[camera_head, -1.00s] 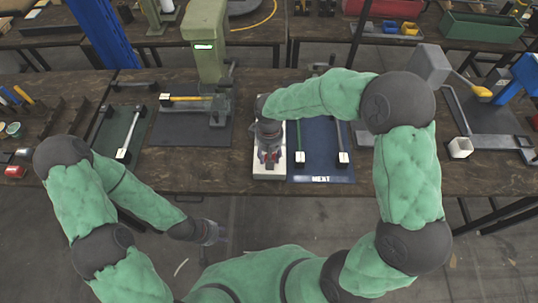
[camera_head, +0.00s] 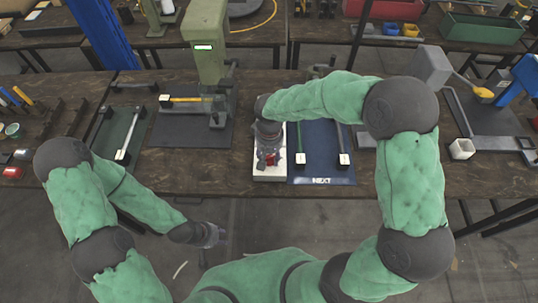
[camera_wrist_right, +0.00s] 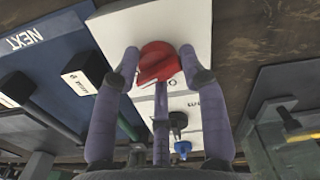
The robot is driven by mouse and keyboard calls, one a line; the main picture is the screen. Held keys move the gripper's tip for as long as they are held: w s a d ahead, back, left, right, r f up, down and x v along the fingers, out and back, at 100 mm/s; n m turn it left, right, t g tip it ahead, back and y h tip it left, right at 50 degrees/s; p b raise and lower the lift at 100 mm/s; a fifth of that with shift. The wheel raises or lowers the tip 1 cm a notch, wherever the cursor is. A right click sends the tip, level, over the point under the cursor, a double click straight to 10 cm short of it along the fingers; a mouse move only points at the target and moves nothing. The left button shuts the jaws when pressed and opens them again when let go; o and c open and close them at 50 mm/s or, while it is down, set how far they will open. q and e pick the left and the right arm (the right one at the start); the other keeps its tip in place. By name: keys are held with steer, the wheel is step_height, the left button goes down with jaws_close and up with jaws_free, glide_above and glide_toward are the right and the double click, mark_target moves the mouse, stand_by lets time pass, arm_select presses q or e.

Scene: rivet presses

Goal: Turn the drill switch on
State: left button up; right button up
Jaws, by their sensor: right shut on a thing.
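The red switch knob (camera_wrist_right: 158,63) sits on a white switch panel (camera_wrist_right: 184,28) on the bench. The panel (camera_head: 270,176) also shows in the head view, with a bit of the red knob (camera_head: 270,159) visible. My right gripper (camera_wrist_right: 160,55) is shut on the red knob, one finger on each side. In the head view the right gripper (camera_head: 268,157) points down over the panel. My left gripper (camera_head: 217,235) hangs low in front of the bench, away from everything; its fingers are too small to read. The green drill press (camera_head: 207,45) stands left of the panel.
A blue mat (camera_head: 320,172) marked NEXT, with white-ended bars, lies right of the panel. A dark mat (camera_head: 170,135) with a yellow-handled bar (camera_head: 185,99) lies to the left. In the wrist view a black knob (camera_wrist_right: 178,122) and a blue knob (camera_wrist_right: 183,147) sit near the red one.

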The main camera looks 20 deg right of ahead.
mark_target(270, 156)
steer(key=o, duration=1.2)
steer(key=shift+w+d+r, duration=0.15)
steer(key=shift+d, duration=0.05)
steer(key=shift+o, duration=0.2)
steer(key=shift+a, duration=0.1)
step_height(270, 156, up, 12)
